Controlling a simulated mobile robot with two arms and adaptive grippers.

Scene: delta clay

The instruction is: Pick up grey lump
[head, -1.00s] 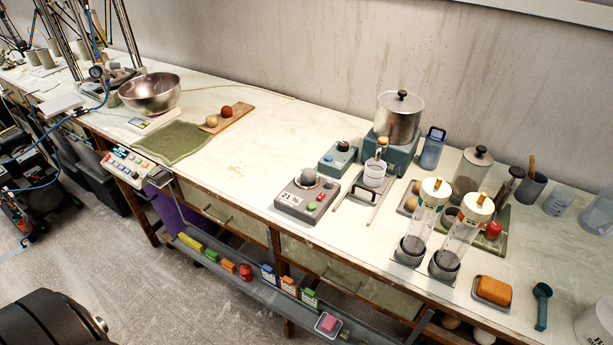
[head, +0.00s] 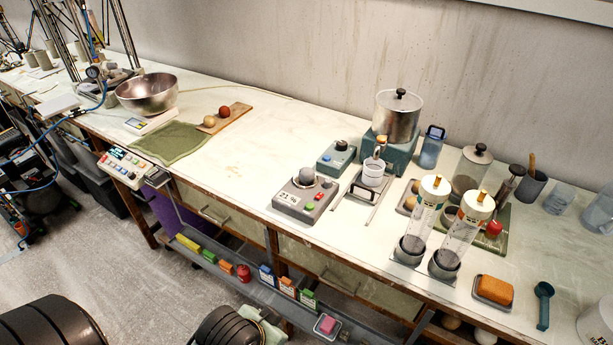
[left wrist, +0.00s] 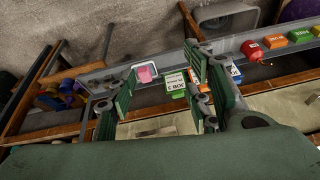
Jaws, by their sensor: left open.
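A grey lump (head: 307,175) sits on top of the grey instrument (head: 304,195) with a "21 %" label, near the bench's front edge in the head view. I do not see the lump in the left wrist view. My left gripper (left wrist: 160,76) shows there with its green fingers spread wide and nothing between them. It is over the low front tray, below the bench top and away from the lump. My right gripper is not in view.
The front tray (left wrist: 224,62) carries a pink block (left wrist: 146,73), several labelled boxes and a red weight (left wrist: 252,48).

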